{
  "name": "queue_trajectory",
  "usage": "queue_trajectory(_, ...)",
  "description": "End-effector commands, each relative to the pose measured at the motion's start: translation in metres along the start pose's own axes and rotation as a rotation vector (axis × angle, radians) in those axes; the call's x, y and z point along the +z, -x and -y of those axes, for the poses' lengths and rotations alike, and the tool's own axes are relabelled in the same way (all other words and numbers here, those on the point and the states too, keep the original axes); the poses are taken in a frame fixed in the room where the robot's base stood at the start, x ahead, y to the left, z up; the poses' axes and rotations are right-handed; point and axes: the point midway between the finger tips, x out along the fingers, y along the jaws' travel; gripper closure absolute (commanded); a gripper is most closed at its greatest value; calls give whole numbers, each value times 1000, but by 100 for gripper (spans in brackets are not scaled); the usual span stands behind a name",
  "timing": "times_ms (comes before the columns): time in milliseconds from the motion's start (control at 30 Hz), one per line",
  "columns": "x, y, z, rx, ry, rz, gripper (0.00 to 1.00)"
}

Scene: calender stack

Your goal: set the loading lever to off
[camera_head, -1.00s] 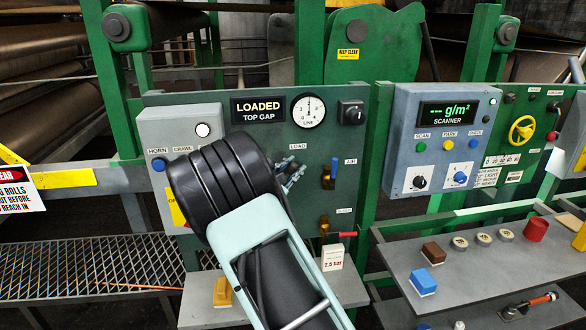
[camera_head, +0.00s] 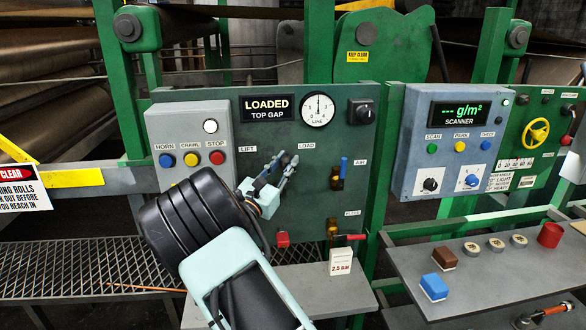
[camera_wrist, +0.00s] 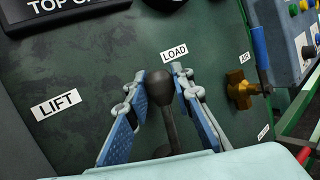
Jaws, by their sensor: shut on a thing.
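The loading lever has a black knob and a dark stem. In the wrist view the lever (camera_wrist: 161,88) stands between the two blue-padded fingers, below the LOAD label (camera_wrist: 174,51) and right of the LIFT label (camera_wrist: 56,104). In the head view my gripper (camera_head: 284,166) is at the green panel (camera_head: 220,120), between the LIFT and LOAD labels, and the lever is mostly hidden there. My gripper is shut on the lever. The display (camera_head: 267,107) above reads LOADED, TOP GAP. No OFF label is readable.
Left of the lever is a grey box (camera_head: 180,123) with HORN, CRAWL and STOP buttons. A blue-handled AIR valve (camera_head: 338,174) and a red-handled valve (camera_head: 345,237) are to the right. A red knob (camera_head: 283,238) is below. The scanner box (camera_head: 412,155) stands further right.

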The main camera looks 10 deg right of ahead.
Motion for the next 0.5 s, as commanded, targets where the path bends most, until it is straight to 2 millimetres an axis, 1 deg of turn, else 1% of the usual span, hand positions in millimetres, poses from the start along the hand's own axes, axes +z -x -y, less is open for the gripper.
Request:
queue_trajectory(200, 0, 8, -10, 35, 87, 60, 100)
queue_trajectory(500, 1, 11, -15, 51, 132, 92, 100)
